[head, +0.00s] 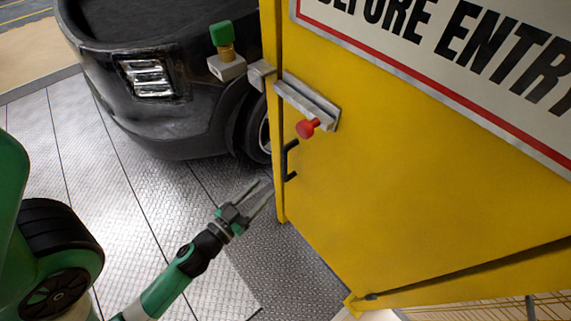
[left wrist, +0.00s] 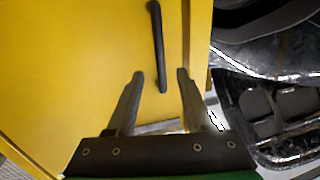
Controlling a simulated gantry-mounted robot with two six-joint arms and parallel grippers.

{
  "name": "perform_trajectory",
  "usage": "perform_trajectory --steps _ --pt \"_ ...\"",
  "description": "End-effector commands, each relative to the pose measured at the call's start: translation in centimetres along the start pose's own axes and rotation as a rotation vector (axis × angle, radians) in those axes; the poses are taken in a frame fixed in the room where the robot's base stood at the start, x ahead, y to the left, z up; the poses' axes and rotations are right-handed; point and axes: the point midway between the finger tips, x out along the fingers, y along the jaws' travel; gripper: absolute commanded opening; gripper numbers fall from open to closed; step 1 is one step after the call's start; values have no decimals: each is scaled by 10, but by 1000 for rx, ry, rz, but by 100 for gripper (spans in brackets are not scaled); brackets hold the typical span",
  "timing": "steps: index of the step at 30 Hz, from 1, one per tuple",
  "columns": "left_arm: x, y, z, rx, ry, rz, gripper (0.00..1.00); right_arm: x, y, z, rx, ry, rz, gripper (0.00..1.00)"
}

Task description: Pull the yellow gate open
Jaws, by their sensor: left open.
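The yellow gate (head: 400,170) fills the right half of the head view, with a black pull handle (head: 289,160) near its left edge. Above the handle is a grey latch bar (head: 305,102) with a red knob (head: 307,128). My left gripper (head: 263,193) is open and empty, below and left of the handle. In the left wrist view the handle (left wrist: 157,45) stands out ahead of the left gripper's open fingers (left wrist: 161,73). Its lower end lies between the fingertips in the picture, and I cannot tell the depth gap. My right gripper is not in view.
A black car (head: 170,80) stands behind the gate's left edge. A grey block with a green and yellow knob (head: 224,50) sits on the post side near the latch. The metal tread-plate floor (head: 130,200) is clear left of the gate. A warning sign (head: 450,60) is on the gate.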

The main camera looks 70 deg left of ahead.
Motion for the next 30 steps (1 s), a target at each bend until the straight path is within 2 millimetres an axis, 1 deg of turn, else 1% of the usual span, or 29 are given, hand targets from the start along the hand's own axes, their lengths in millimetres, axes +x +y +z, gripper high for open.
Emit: perform_trajectory --steps 1,6,9,12,15,17,24,26,30 --pt "11 0 -6 -1 5 2 52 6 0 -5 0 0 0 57" --pt "50 0 -6 1 5 1 52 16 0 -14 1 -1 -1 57" --pt "71 0 -5 1 4 0 52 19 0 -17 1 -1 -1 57" --pt "87 0 -3 1 3 0 52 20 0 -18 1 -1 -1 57" --pt "96 0 -2 -1 2 0 52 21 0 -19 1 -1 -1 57" --pt "99 0 -2 0 2 0 52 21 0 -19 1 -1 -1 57" --pt "100 0 -1 0 2 0 52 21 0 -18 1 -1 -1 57" --pt "100 0 -1 0 2 0 41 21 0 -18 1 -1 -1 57" --pt "99 0 -1 -1 2 0 16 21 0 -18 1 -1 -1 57"
